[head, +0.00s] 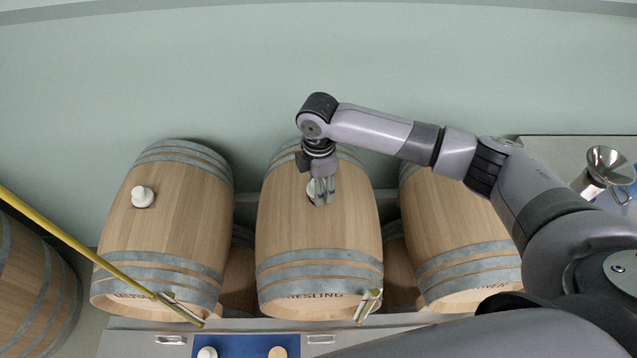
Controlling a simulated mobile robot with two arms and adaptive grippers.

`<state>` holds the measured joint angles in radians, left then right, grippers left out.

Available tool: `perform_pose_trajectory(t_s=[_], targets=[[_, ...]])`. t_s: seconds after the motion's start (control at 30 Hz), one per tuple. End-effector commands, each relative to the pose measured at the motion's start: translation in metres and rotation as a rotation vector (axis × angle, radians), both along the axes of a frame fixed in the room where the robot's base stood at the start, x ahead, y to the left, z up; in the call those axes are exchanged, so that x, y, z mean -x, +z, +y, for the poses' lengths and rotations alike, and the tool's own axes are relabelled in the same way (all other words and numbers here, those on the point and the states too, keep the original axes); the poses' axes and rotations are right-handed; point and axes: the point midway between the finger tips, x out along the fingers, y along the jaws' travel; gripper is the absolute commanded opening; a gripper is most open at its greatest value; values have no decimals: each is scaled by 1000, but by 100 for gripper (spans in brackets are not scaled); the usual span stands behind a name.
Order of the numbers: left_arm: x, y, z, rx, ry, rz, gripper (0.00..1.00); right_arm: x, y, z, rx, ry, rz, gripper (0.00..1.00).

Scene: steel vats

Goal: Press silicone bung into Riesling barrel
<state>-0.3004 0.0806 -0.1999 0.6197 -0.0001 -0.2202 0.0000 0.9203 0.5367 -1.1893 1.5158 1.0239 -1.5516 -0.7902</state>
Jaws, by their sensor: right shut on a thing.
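The Riesling barrel (320,225) lies on its side in the middle of the head view, its end lettered "RIESLING". My right gripper (322,200) points down over the top of this barrel. It is shut on a white silicone bung (311,190), which shows only in part at the left of the fingers. The bung hole is hidden behind the fingers and bung, so I cannot tell whether the bung touches the barrel or sits in the hole. My left gripper is not in view.
A barrel on the left (170,235) carries a white bung (142,197); another barrel (455,235) is partly behind my right arm. A blue mat (243,346) holds a white bung (207,352) and a tan stopper (278,352). A yellow pole (80,245) crosses the left. A steel funnel (607,165) stands right.

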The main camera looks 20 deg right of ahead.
Motion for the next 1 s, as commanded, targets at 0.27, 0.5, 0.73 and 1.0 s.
perform_pose_trajectory(t_s=[0.27,0.5,0.73,1.0], targets=[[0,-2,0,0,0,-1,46,0,-6,0,0,0,0,13],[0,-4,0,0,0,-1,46,0,-11,0,0,0,0,13],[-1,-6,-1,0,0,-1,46,0,-16,1,-1,1,0,13],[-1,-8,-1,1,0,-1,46,1,-22,1,0,1,2,13]])
